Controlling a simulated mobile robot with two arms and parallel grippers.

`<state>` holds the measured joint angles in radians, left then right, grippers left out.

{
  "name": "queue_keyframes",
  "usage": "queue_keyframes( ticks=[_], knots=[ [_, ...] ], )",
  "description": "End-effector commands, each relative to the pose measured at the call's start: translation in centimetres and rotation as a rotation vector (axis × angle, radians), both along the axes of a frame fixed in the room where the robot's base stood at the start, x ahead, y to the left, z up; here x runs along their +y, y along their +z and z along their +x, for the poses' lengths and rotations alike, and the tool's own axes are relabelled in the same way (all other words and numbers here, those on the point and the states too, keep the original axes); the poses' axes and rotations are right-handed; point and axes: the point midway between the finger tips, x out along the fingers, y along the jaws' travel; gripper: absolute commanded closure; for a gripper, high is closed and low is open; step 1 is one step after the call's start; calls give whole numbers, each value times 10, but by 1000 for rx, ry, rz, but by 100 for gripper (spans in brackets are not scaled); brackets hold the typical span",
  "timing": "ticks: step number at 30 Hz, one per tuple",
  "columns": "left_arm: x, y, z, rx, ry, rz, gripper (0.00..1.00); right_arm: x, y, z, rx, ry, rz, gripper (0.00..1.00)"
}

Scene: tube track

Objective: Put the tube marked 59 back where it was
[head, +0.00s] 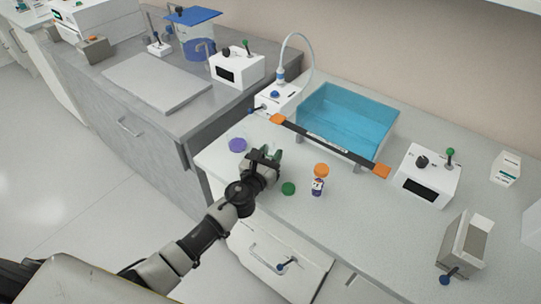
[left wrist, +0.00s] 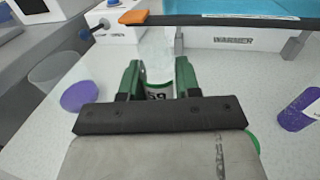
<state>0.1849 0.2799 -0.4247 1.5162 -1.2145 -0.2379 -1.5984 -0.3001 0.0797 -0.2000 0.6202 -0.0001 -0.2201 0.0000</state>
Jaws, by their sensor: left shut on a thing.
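My left gripper (head: 264,157) is over the front left part of the right-hand counter. In the left wrist view its green fingers (left wrist: 158,82) are shut on a clear tube (left wrist: 155,50). The tube has a white label with dark digits that look like 59, partly hidden by the gripper. Its clear end sticks out beyond the fingers. My right gripper is not in view.
Behind is a blue bath (head: 345,120) marked WARMER, with a black bar (head: 325,143) with orange ends in front. A white box with knobs (head: 428,175) stands right.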

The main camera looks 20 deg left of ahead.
Motion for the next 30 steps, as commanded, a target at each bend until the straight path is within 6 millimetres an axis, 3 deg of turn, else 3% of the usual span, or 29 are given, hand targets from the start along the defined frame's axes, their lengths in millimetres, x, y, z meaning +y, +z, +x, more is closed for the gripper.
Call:
queue_keyframes(
  ticks=[4,5,9,20,30],
  knots=[
    [0,-5,0,-1,0,1,91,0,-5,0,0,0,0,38],
    [0,-3,0,-1,0,0,65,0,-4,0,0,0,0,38],
    [0,-3,0,0,0,0,43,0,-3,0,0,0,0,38],
    [0,3,0,-1,0,0,42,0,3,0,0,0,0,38],
    [10,-1,-65,2,-1,1,42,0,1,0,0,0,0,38]
  ],
)
